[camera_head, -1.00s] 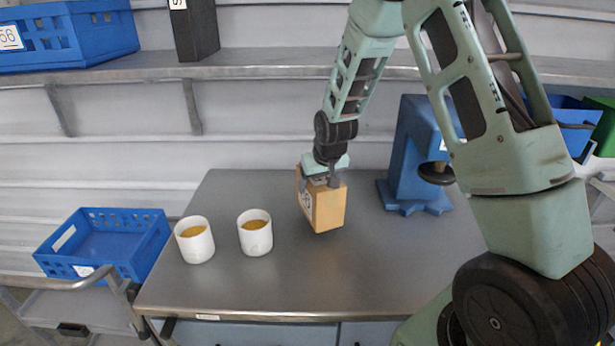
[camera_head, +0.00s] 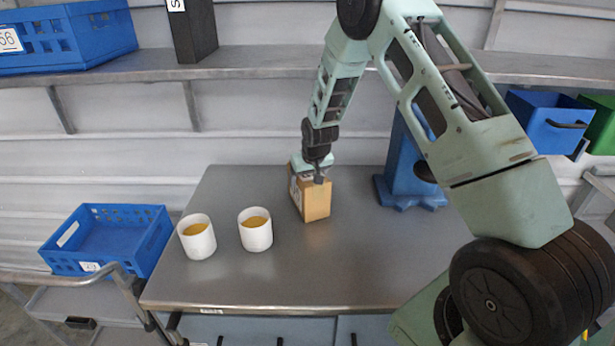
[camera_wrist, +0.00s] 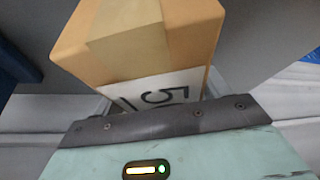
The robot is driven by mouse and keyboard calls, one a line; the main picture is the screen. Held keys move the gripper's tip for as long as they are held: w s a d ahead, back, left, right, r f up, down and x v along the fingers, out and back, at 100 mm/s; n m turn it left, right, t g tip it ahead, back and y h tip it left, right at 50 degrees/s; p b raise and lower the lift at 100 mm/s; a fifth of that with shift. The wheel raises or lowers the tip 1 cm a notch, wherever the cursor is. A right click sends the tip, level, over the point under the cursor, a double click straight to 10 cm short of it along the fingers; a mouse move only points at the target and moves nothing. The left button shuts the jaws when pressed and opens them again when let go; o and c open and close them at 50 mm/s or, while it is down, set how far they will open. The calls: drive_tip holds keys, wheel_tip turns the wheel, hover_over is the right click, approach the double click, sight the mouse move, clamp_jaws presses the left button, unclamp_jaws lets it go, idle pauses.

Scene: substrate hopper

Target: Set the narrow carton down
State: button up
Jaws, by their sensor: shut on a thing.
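The narrow carton (camera_head: 316,202) is a tan box with a white label on its left side. It is upright at the back middle of the grey table (camera_head: 285,284). My gripper (camera_head: 312,174) is shut on the carton from above. The carton's bottom is at or very close to the tabletop; I cannot tell whether it touches. In the wrist view the carton (camera_wrist: 150,35) shows its tape strip and a label with a black 5, partly hidden by my gripper (camera_wrist: 160,115).
Two white cups (camera_head: 198,240) (camera_head: 256,232) with orange-brown contents stand left of the carton. A blue stand-like machine (camera_head: 405,170) is at the table's back right. A blue crate (camera_head: 108,243) sits on a cart at the left. The table's front middle is clear.

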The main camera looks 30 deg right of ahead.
drive_tip(key=o, duration=0.9)
drive_tip(key=shift+f, duration=0.2)
drive_tip(key=o, duration=0.5)
drive_tip(key=shift+r, duration=0.1)
drive_tip(key=shift+c, duration=0.2)
